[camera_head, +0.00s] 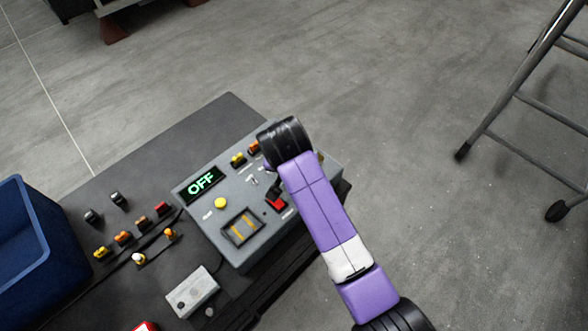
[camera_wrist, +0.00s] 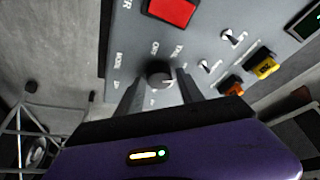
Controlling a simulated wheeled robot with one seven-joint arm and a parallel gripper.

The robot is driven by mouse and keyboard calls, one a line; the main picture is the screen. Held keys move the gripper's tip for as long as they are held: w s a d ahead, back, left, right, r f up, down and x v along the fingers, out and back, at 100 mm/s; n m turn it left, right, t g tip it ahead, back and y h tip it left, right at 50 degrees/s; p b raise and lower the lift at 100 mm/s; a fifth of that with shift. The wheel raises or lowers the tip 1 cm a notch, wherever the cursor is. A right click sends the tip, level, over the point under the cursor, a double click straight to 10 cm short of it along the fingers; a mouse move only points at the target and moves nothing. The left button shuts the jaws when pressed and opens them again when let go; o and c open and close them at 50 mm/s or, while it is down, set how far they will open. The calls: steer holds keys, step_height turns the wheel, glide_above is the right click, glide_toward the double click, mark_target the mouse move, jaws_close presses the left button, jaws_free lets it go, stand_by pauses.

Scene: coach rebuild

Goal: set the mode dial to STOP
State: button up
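The mode dial (camera_wrist: 160,74) is a small dark round knob on the grey control box (camera_head: 213,225), seen in the wrist view with small white lettering around it. The lettering is too blurred to read surely, and I cannot tell the dial's setting. My gripper (camera_wrist: 161,88) is at the dial, with one finger on each side of it. The fingers stand apart, and small gaps seem to show beside the knob. In the head view my wrist hides the dial and the fingertips. The box's display (camera_head: 202,183) reads OFF in green.
Near the dial are a red rocker switch (camera_wrist: 173,10), metal toggles (camera_wrist: 233,37), and a yellow connector (camera_wrist: 263,66). A yellow button (camera_head: 221,203) is also on the box. A blue bin (camera_head: 42,262) and several small parts are on the dark table at left. A ladder (camera_head: 515,90) stands right.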

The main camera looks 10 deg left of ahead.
steer(key=shift+o, duration=0.6)
steer(key=b+v, duration=0.1)
steer(key=v, duration=0.6)
steer(key=shift+r, duration=0.4)
steer(key=shift+s, duration=0.1)
